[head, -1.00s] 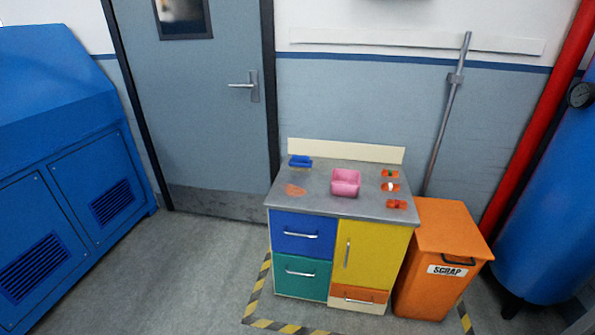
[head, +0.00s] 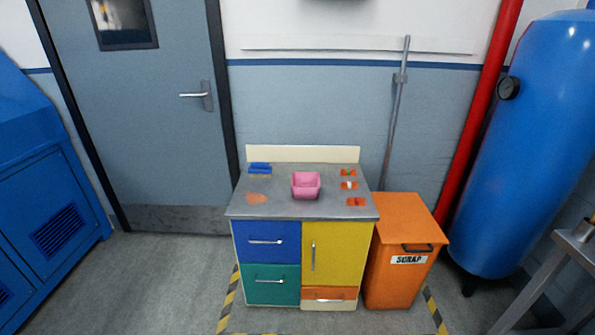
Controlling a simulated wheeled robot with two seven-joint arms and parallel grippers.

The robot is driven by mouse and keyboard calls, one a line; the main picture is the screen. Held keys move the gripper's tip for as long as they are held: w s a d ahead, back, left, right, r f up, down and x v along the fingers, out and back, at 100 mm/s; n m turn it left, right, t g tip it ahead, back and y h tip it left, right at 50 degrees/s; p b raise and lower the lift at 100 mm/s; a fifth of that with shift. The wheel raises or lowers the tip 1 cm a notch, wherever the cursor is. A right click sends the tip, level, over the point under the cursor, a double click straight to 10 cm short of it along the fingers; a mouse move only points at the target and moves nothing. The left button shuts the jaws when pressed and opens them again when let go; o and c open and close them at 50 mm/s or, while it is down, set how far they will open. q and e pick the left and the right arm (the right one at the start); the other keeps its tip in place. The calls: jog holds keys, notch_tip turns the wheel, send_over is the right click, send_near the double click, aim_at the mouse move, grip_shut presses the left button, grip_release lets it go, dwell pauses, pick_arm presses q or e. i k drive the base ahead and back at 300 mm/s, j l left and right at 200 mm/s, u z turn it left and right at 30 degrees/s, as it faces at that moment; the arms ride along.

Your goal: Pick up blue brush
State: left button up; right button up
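A small blue object (head: 260,168), which looks like the blue brush, lies at the back left of the grey worktop (head: 280,208) of a low cabinet. It is too small to make out bristles or a handle. A pink bin (head: 306,186) stands in the middle of the worktop, to the right of the blue object. Neither of my grippers shows in the head view.
An orange patch (head: 257,198) lies at the worktop's front left, and several orange trays (head: 348,172) line its right side. An orange scrap bin (head: 402,270) stands against the cabinet's right. A blue tank (head: 525,150) is farther right. Floor at left is clear.

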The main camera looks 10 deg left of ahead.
aim_at(263, 169)
jog(key=i+j+z, duration=0.15)
jog(key=j+z, duration=0.25)
jog(key=i+j+z, duration=0.1)
jog(key=j+z, duration=0.2)
jog(key=z, duration=0.15)
jog(key=j+z, duration=0.8)
